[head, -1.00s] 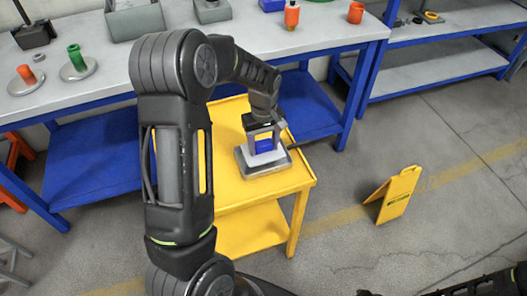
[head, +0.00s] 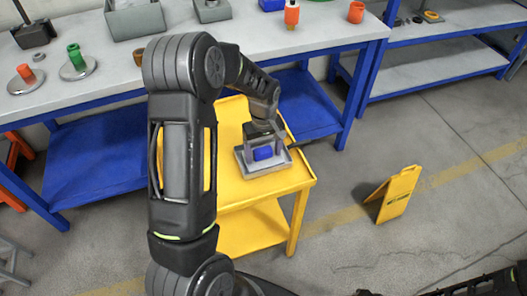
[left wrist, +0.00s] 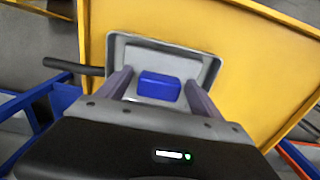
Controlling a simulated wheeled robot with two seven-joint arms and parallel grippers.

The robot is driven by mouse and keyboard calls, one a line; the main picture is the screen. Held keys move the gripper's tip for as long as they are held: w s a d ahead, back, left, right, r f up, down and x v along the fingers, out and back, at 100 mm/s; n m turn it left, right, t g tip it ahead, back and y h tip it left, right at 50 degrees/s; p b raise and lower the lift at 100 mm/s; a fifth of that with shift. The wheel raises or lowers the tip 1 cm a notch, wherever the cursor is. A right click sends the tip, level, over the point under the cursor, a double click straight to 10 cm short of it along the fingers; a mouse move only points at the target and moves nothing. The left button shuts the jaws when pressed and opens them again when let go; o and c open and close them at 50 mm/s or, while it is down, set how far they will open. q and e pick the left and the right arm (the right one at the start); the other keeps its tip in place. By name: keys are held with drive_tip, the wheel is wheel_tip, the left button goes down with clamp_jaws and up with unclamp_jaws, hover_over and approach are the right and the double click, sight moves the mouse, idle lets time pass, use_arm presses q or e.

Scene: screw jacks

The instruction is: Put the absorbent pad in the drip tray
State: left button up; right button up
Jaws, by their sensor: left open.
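The absorbent pad is a small blue block (head: 263,153). It is in the grey, shallow drip tray (head: 281,161) on the yellow cart. In the left wrist view the pad (left wrist: 159,87) lies within the tray's rim (left wrist: 207,66), near the middle. My left gripper (head: 265,150) is low over the tray, its fingers open on either side of the pad. In the left wrist view a gap shows between the pad and each finger. Whether the pad lies flat on the tray floor is hard to tell. My right gripper does not show.
The yellow cart (head: 232,189) has free top around the tray. Behind it a blue-framed workbench (head: 180,60) holds grey bins and several red, orange and green parts. A yellow floor sign (head: 398,194) stands on the open floor at right.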

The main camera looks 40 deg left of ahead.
sight(263, 152)
use_arm(q)
wheel_tip(263, 152, up, 12)
drive_tip(key=shift+r, duration=0.15)
idle(0.6)
